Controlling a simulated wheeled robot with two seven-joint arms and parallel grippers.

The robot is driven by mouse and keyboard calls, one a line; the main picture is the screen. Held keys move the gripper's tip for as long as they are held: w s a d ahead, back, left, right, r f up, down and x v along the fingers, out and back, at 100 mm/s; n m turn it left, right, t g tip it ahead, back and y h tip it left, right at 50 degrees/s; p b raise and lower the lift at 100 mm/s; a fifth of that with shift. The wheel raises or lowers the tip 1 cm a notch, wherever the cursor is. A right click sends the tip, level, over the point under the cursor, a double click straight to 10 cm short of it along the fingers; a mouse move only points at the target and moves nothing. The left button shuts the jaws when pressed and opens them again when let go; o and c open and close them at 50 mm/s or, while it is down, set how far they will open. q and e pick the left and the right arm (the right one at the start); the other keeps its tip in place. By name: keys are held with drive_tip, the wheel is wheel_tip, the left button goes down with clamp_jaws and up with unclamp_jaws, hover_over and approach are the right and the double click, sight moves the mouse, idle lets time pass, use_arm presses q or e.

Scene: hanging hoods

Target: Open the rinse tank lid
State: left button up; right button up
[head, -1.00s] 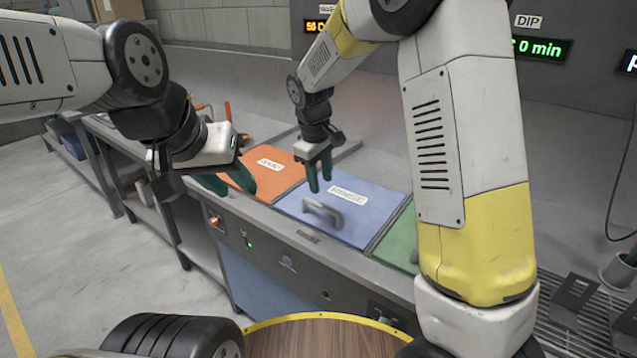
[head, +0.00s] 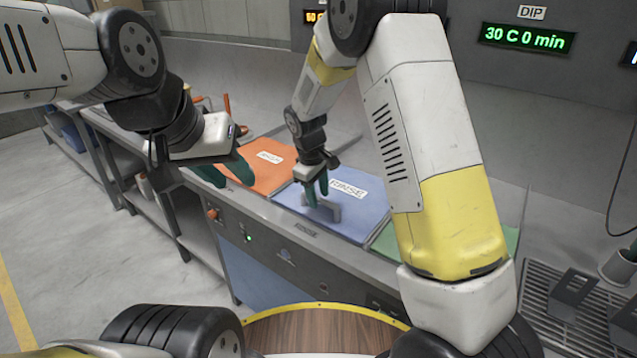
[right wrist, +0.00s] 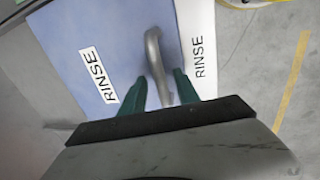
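The blue rinse tank lid (head: 365,208) lies closed and flat in the counter, with a white RINSE label and a grey bar handle (head: 327,208). My right gripper (head: 316,198) is over the lid at the handle, with its green fingers pointing down. In the right wrist view the lid (right wrist: 110,50) fills the upper left, and the handle (right wrist: 155,55) runs between the two spread fingers of my right gripper (right wrist: 160,88). I see no clear grip on the handle. My left gripper (head: 232,172) hangs near the orange lid's left edge, its green fingers apart and empty.
An orange lid (head: 268,178) is left of the rinse lid, and a green lid (head: 400,243) is right of it, partly behind my right arm. A drain rack (head: 560,310) with grey brackets stands at the right. A DIP display (head: 527,38) reads 30 C 0 min.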

clamp_jaws()
idle(1.3)
